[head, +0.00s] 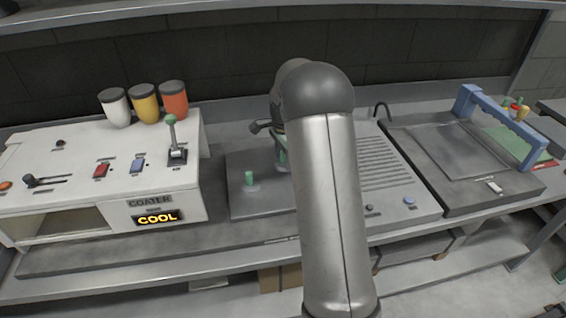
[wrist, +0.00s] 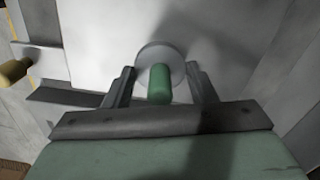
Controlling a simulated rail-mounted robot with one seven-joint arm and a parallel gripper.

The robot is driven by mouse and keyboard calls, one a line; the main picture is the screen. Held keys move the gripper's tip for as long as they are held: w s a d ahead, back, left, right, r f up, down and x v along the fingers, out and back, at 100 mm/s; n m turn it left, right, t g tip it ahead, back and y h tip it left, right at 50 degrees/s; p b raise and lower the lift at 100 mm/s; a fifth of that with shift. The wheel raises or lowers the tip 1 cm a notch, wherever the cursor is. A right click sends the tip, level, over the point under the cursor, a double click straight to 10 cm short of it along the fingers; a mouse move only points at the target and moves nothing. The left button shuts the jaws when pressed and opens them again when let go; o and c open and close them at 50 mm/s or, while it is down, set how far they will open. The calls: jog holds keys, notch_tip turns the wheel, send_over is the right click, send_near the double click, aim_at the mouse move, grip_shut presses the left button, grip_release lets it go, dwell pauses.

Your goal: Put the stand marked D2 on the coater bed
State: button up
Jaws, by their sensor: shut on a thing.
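My gripper (wrist: 162,80) is shut on a stand, a green post (wrist: 160,84) on a pale round disc, seen from above in the wrist view. Its marking cannot be read. In the head view my arm hides most of the gripper, and only a bit of green shows beside it. Another green stand (head: 249,179) is upright on a dark plate (head: 245,207) left of my arm. No D2 mark is legible there. The white coater (head: 85,180) is at the left, with a lit COOL sign and an open bay (head: 62,222) in its front.
White, yellow and orange jars (head: 143,102) stand behind the coater. A green-knobbed lever (head: 173,135) rises from its top. A ribbed panel (head: 385,165) and a blue-handled press (head: 500,125) are at the right. The shelf edge runs along the front.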

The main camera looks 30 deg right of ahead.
aim_at(283, 165)
jog(key=shift+w+f, duration=0.4)
jog(key=shift+f, duration=1.55)
jog(key=shift+f, duration=0.25)
jog(key=o, duration=1.2)
jog(key=shift+r, duration=0.15)
